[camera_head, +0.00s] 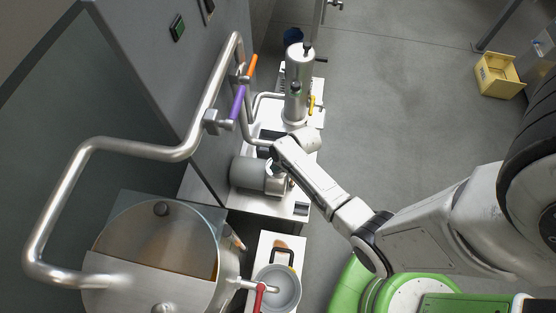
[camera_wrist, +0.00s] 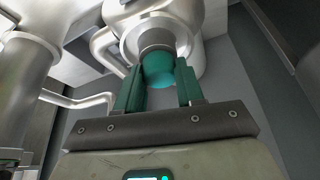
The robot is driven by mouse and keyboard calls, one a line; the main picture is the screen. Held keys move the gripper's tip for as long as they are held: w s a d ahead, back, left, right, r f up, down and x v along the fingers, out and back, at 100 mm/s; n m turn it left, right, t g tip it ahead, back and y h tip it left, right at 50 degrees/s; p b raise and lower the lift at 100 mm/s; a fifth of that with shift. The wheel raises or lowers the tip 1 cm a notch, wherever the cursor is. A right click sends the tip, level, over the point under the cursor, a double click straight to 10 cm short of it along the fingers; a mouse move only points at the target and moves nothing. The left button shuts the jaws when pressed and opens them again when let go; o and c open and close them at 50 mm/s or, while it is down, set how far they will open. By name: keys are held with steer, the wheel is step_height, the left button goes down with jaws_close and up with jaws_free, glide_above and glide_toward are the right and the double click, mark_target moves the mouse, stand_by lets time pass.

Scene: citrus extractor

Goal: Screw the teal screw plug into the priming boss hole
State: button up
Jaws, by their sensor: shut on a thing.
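The teal screw plug (camera_wrist: 158,71) sits between the two dark green fingers of my gripper (camera_wrist: 158,78) in the wrist view. The fingers are shut on its sides. Directly beyond the plug is a round grey metal boss (camera_wrist: 155,36), in line with it, on a shiny metal body (camera_wrist: 191,18). The plug's far end meets the boss's outline; I cannot tell how deep it sits, and the hole is hidden. In the head view my wrist is beside a grey motor-like cylinder (camera_head: 246,173); the plug and fingertips cannot be made out there.
A bent steel pipe (camera_head: 150,151) with orange (camera_head: 252,66) and purple (camera_head: 238,101) valve handles runs close left of the arm. An upright metal cylinder (camera_head: 298,77) stands behind. A pot (camera_head: 289,290) is in front. A yellow crate (camera_head: 497,75) lies on the open floor at right.

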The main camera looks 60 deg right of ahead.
steer(key=o, duration=0.9)
steer(key=v, duration=1.2)
